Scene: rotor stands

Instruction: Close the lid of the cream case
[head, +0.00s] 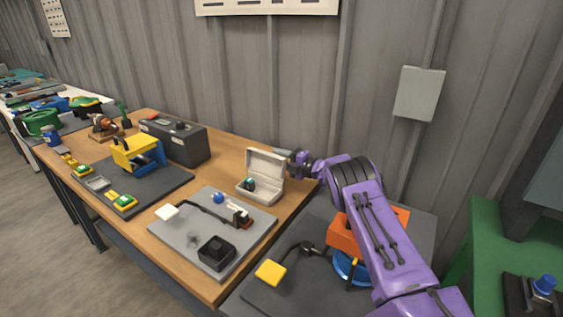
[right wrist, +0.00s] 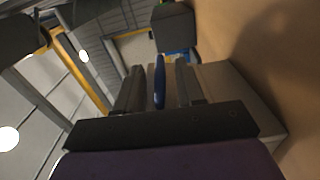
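The cream case (head: 259,186) stands on the wooden table with its lid (head: 266,162) raised, roughly upright. A small dark and teal item sits inside the case. My right gripper (head: 294,156) is just behind and to the right of the raised lid; its fingertips are partly hidden by the lid. In the right wrist view my right gripper (right wrist: 158,88) has its two fingers apart, with a pale cream surface (right wrist: 222,80) beyond them, likely the case. A narrow blue shape shows between the fingers, and I cannot tell what it is. My left gripper is not in view.
A grey board (head: 180,239) with a black box (head: 216,252) and a lever lies in front of the case. A dark grey toolbox (head: 185,145) stands left of it. An orange and blue device (head: 345,240) is beneath my right arm. The corrugated wall rises close behind the table.

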